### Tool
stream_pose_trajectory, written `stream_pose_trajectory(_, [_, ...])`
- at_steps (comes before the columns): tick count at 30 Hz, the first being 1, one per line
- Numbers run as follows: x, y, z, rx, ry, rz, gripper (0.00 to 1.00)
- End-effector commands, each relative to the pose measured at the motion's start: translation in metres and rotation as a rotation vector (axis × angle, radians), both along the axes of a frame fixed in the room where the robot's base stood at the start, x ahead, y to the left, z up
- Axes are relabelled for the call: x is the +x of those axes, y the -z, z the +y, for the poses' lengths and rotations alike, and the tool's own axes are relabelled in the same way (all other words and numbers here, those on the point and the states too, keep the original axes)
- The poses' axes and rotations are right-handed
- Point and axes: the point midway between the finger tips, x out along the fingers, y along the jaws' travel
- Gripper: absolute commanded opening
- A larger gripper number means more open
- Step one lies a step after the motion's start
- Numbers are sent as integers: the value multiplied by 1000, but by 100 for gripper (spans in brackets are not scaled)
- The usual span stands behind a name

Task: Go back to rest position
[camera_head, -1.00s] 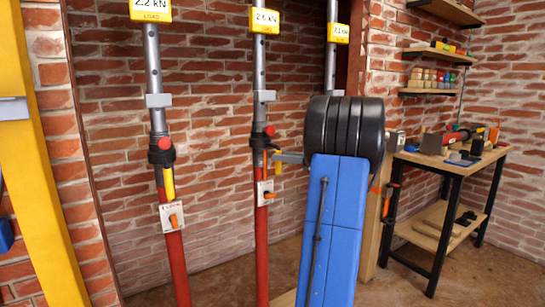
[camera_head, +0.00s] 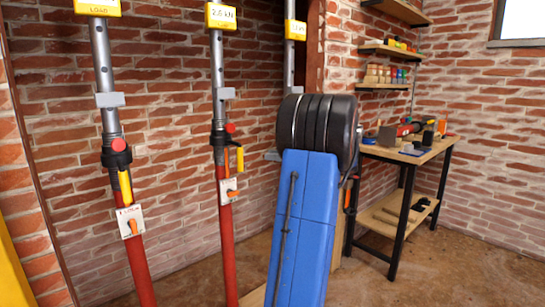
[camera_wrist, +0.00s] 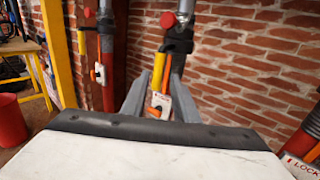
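My gripper (camera_wrist: 159,80) is open in the wrist view. Its two grey fingers stand apart, with nothing held between them. Beyond them is a prop with a yellow handle (camera_wrist: 158,64) and a white plate with an orange lever (camera_wrist: 157,103). In the head view my blue arm hides most of the gripper. Left of the arm stand a left red-and-grey prop (camera_head: 140,262) and a middle prop (camera_head: 225,250), both with yellow handles and load displays on top. A third prop (camera_head: 289,70) is partly hidden behind my arm.
A workbench (camera_head: 425,160) with tools stands at the right, below wall shelves (camera_head: 390,51). A yellow post (camera_head: 12,270) is at the lower left edge. Brick walls close off the back. Brown floor at the lower right is clear. A red bin (camera_wrist: 10,120) shows in the wrist view.

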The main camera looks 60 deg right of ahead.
Motion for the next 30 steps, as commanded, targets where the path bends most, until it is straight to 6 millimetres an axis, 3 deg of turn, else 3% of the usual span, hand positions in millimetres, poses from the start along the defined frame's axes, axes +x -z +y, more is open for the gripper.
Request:
stream_pose_trajectory(12, [1,0,1,-1,0,1,27])
stream_pose_trajectory(16, [10,1,17,-27,-24,17,27])
stream_pose_trajectory(20, [34,8,65,-110,-92,65,27])
stream_pose_trajectory(24, [58,21,137,-250,-201,127,27])
stream_pose_trajectory(30, [69,44,234,-472,-367,189,27])
